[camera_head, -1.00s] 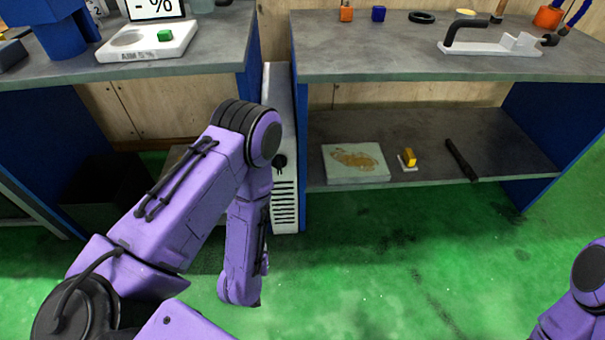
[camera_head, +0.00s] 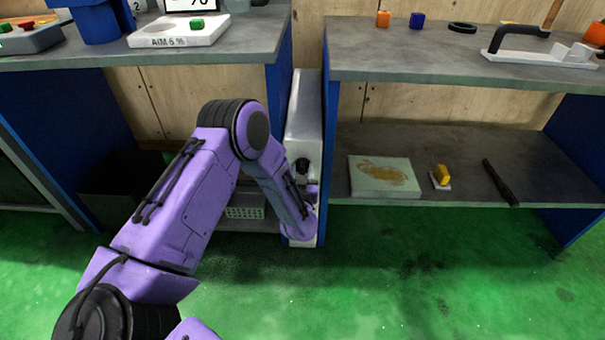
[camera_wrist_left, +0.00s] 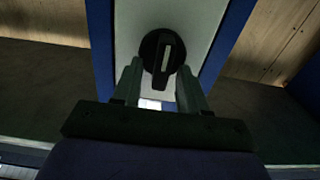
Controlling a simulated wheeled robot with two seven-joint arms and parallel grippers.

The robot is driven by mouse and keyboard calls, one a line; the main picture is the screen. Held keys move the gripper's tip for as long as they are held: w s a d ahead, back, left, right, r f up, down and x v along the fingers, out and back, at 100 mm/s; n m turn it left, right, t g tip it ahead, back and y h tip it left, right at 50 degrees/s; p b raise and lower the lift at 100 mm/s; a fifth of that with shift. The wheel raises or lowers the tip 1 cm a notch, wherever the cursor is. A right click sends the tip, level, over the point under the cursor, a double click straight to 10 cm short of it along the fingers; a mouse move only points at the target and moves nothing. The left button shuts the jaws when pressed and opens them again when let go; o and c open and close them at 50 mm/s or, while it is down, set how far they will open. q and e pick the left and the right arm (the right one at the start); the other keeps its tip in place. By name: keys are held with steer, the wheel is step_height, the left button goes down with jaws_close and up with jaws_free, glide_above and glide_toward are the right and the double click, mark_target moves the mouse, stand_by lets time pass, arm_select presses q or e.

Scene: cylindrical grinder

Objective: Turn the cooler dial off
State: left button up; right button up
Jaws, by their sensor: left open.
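The cooler (camera_head: 305,110) is a narrow white box standing between two blue bench sides. Its dial (camera_wrist_left: 163,52) is a round black knob with a pale bar marking, upright along the picture, slightly tilted, in the left wrist view. My left gripper (camera_wrist_left: 160,75) is open, with one finger on each side of the dial's lower part. I cannot tell whether the fingers touch it. My right gripper is not in view.
Blue bench sides flank the cooler closely. A lower shelf (camera_head: 450,140) on the right holds a stained board (camera_head: 384,176), a yellow block (camera_head: 441,174) and a black bar (camera_head: 498,182). The green floor (camera_head: 400,270) in front is clear.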

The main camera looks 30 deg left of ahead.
arm_select(q)
jaws_close()
